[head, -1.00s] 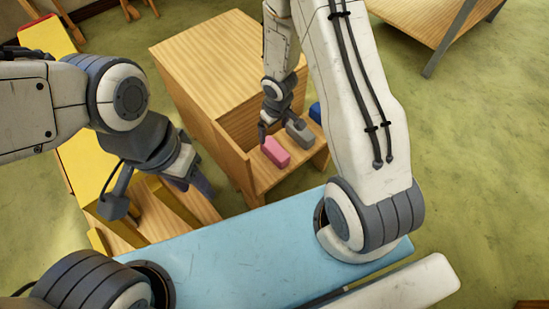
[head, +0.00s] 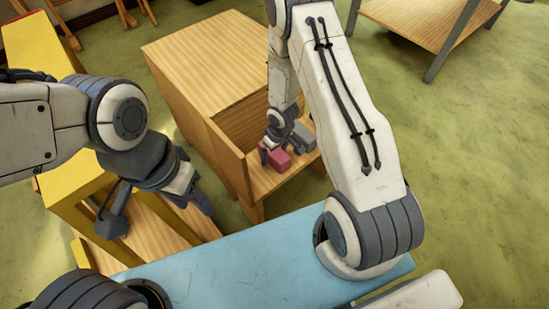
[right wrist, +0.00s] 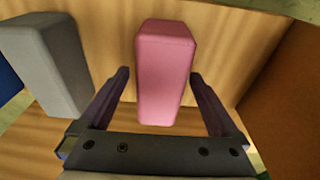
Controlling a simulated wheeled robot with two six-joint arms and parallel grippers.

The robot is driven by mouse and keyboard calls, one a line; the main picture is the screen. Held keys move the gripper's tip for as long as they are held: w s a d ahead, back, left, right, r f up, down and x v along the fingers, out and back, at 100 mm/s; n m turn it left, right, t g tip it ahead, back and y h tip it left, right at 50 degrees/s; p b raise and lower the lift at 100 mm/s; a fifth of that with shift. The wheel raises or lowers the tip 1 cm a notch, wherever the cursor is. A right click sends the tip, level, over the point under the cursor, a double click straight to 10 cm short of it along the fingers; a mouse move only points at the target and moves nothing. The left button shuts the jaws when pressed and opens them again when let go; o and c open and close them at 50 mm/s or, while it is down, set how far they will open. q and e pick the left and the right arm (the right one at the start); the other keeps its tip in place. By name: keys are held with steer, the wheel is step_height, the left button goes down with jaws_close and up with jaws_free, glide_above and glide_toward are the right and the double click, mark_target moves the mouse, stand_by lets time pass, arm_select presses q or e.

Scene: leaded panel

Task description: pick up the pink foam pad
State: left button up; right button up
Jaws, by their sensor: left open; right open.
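The pink foam pad (head: 277,159) lies on the low wooden shelf of the cabinet in the head view, partly covered by my right gripper (head: 269,150). In the right wrist view the pink pad (right wrist: 165,65) stretches away from me, between the two fingers of the open right gripper (right wrist: 160,77). A gap shows on each side, so the fingers look apart from it. Whether they are level with the pad in height I cannot tell. My left gripper (head: 198,198) is open and away from the pad, over the yellow-sided wooden piece at the left.
A grey block (head: 303,136) lies close beside the pad; it is left of the pad in the right wrist view (right wrist: 45,65). The cabinet's side wall (head: 228,165) stands close to the pad. A light-blue surface (head: 240,265) is in front of me.

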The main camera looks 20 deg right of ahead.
steer(key=shift+w+f, duration=0.1)
steer(key=shift+f, duration=0.45)
steer(key=shift+r, duration=0.15)
steer(key=c, duration=1.4)
steer(key=shift+r, duration=0.15)
